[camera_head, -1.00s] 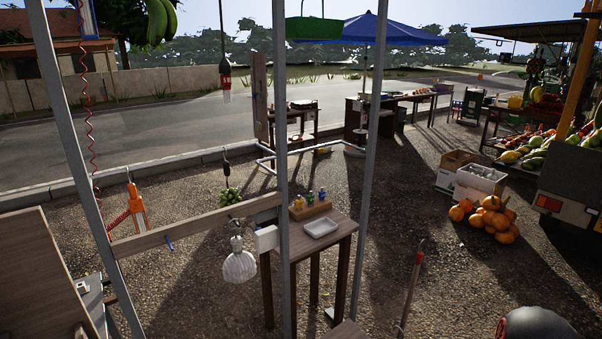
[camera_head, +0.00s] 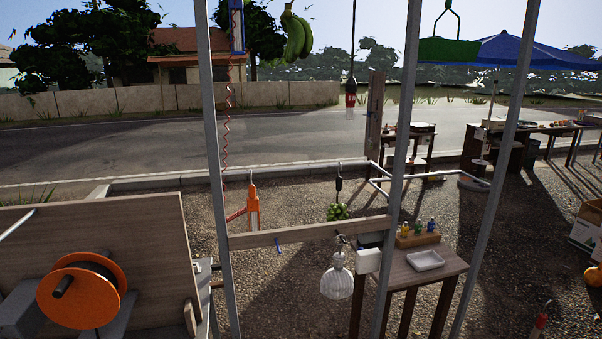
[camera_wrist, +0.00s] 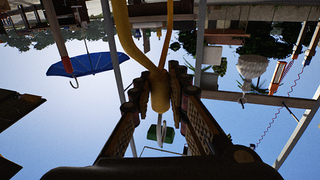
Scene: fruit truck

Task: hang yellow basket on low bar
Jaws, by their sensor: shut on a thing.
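In the wrist view, my gripper (camera_wrist: 160,92) is shut on a yellow looped handle (camera_wrist: 132,45), its two strands running up out of the picture. The body of the yellow basket is out of view. My gripper and the handle do not show in the head view. A horizontal wooden bar (camera_head: 305,232) crosses low between metal uprights in the head view. A white horizontal rail (camera_head: 275,172) runs behind it. I cannot tell which of these is the low bar. The yellow handle touches neither bar in view.
A green basket (camera_head: 449,50) hangs high at the upper right. An orange tool (camera_head: 253,212), a green bunch (camera_head: 337,211) and a lamp (camera_head: 337,281) hang near the wooden bar. A small table (camera_head: 440,258) holds a tray. A metal upright (camera_head: 397,160) stands before it.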

